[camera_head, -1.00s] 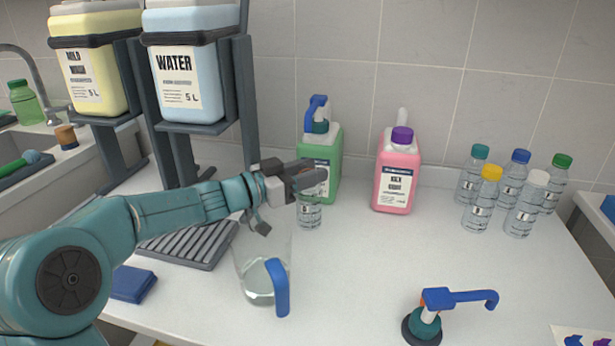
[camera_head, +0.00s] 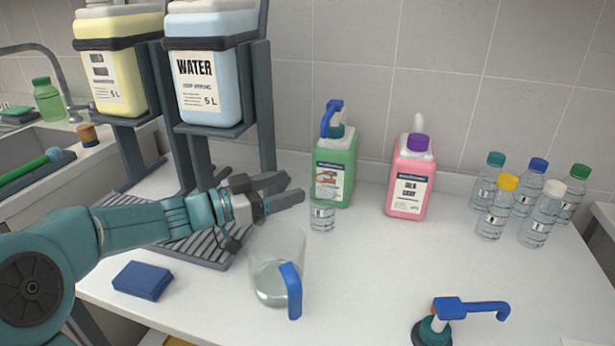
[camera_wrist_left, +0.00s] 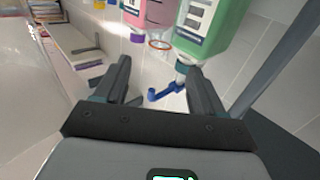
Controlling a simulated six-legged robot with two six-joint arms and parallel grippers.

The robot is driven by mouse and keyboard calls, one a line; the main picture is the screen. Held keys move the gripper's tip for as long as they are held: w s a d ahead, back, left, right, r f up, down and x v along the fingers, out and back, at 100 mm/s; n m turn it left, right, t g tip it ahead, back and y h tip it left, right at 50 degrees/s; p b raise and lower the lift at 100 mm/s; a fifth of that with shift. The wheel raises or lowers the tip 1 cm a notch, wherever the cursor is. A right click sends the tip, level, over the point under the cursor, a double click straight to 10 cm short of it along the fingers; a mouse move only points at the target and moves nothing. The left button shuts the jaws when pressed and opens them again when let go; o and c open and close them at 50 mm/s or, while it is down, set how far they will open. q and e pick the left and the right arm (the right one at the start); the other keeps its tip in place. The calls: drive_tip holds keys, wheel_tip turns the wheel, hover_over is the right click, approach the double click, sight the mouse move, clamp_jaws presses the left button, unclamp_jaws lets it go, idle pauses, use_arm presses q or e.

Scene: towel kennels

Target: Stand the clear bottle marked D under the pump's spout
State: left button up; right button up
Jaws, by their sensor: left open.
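A small clear bottle (camera_head: 322,217) without a visible cap stands upright on the counter, close in front of the green canister (camera_head: 336,172). The letter on its label is too small to read. The canister's pump (camera_head: 332,118) has a blue spout that points down above the bottle. In the left wrist view the green canister (camera_wrist_left: 205,30) and blue spout (camera_wrist_left: 164,93) appear upside down. My left gripper (camera_head: 296,188) is open and empty, left of the bottle and apart from it. My right gripper is not in view.
A clear jug (camera_head: 270,270) with a blue handle stands in front of my left gripper. A pink canister (camera_head: 410,185) stands to the right. Several capped bottles (camera_head: 492,215) stand far right. A loose pump (camera_head: 440,318) is at the front. The middle counter is clear.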

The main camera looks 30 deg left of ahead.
use_arm(q)
drive_tip(key=v, duration=0.3)
drive_tip(key=shift+w, duration=0.1)
idle(0.3)
